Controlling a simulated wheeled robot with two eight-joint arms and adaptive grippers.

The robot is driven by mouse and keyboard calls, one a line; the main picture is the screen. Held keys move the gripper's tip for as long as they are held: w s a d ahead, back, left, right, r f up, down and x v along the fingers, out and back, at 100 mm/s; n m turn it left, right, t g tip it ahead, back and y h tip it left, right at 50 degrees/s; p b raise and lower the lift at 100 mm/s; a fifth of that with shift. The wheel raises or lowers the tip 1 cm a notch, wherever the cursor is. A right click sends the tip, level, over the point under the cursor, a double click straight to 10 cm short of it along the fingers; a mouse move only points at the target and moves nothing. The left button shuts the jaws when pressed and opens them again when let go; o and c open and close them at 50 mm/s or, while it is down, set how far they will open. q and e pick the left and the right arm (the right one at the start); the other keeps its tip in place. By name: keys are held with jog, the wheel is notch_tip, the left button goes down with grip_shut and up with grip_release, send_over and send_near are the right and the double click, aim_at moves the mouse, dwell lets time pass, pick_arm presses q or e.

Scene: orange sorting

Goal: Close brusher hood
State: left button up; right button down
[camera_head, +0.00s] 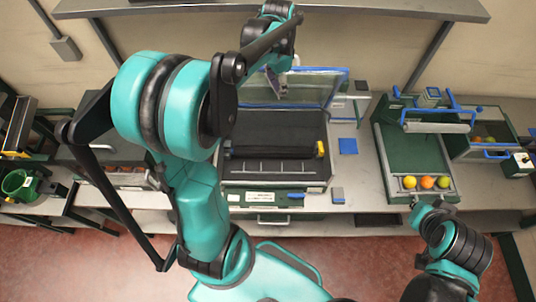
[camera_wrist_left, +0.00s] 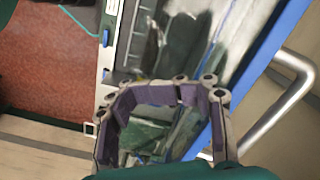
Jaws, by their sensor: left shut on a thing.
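The brusher hood (camera_head: 318,88) is a clear panel with a blue frame, raised at the back of the brusher (camera_head: 275,180), whose dark bed and roller lie uncovered. My left gripper (camera_head: 277,88) is at the upper left part of the hood and is shut on it; the exact contact is hard to see. In the left wrist view, the purple-padded fingers (camera_wrist_left: 165,95) are in front of the clear panel, beside its blue edge (camera_wrist_left: 262,55). A metal bar handle (camera_wrist_left: 298,85) shows at the right. My right gripper (camera_head: 428,210) is low near the green tray; its jaws are unclear.
A green sorting tray (camera_head: 385,150) with two yellow fruits and an orange (camera_head: 427,183) stands right of the brusher. Another green-framed bin (camera_head: 490,155) is farther right. A shelf (camera_head: 330,10) hangs above the hood. Red floor (camera_head: 400,250) lies in front.

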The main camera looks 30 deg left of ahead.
aim_at(276, 96)
pick_arm(q)
jog(key=shift+f, duration=0.2)
jog(key=shift+s+d+f+b, duration=0.3)
jog(key=shift+s+f+b, duration=0.05)
jog(key=shift+f, duration=0.05)
jog(key=shift+s+d+f+b, duration=0.35)
jog(key=shift+s+d+f, duration=0.05)
jog(key=shift+s, duration=0.3)
jog(key=shift+o, duration=0.3)
jog(key=shift+f, duration=0.1)
jog(key=shift+o, duration=1.1)
jog(key=shift+s+f+b, duration=0.15)
jog(key=shift+f+b, duration=0.35)
jog(key=shift+f, duration=0.25)
jog(key=shift+s+d+f, duration=0.2)
jog(key=shift+s+f, duration=0.05)
jog(key=shift+s, duration=0.05)
